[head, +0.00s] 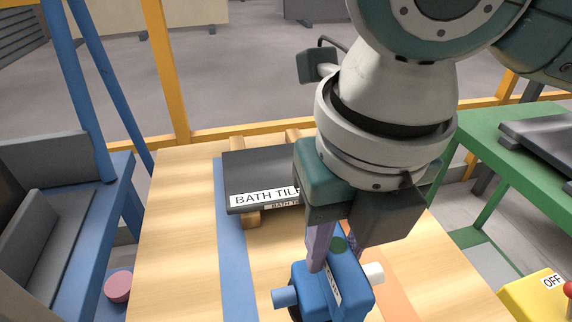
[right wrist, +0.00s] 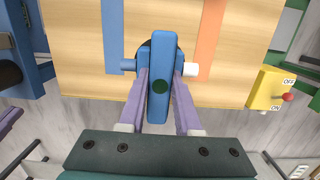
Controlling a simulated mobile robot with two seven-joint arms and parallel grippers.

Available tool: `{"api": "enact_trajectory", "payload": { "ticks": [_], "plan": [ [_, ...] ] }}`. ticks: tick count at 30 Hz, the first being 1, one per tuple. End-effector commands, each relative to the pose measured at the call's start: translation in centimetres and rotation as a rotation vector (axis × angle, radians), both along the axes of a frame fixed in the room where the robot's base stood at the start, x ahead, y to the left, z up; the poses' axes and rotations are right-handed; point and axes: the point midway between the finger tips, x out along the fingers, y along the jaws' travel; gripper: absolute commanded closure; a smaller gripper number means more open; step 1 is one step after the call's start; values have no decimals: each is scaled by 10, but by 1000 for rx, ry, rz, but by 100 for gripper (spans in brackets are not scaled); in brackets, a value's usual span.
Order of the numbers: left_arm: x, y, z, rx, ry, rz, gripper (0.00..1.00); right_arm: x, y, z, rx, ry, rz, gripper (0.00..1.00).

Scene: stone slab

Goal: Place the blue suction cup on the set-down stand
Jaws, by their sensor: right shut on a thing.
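The blue suction cup (head: 335,290) has a blue handle bar, a green round mark on top, a blue stub on the left and a white stub on the right. My right gripper (head: 335,250) is shut on it. In the right wrist view, the purple fingers of the gripper (right wrist: 161,85) press both sides of the suction cup (right wrist: 159,50). It is over the near part of the wooden table. I cannot tell whether its underside touches anything. I cannot make out which thing is the set-down stand.
A dark slab (head: 262,172) labelled "BATH TILE" lies on wooden battens on the table (head: 175,230). A blue rack with grey panels (head: 50,165) stands left, a green bench (head: 490,150) right. A yellow ON/OFF box (head: 530,300) is at the right front.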

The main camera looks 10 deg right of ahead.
Motion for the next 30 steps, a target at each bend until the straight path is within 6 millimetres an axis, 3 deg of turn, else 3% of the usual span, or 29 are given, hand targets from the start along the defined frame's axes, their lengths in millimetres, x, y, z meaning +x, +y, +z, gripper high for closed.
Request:
{"api": "enact_trajectory", "payload": {
  "ticks": [5, 12, 23, 24, 30],
  "plan": [
    [0, 0, -4, 0, 0, 0, 100, 0, 0, -12, 1, 0, -1, 100],
    [0, 0, -14, 0, 1, 0, 100, 0, 0, -48, 0, 1, -1, 100],
    [0, 0, -13, 0, 1, 0, 100, 0, 0, -51, 1, -2, 0, 100],
    [0, 0, -13, 0, 1, 0, 100, 0, 0, -52, 0, 0, 0, 67],
    [0, 0, -13, 0, 1, 0, 100, 0, 0, -52, 0, 0, 0, 44]
  ]
}}
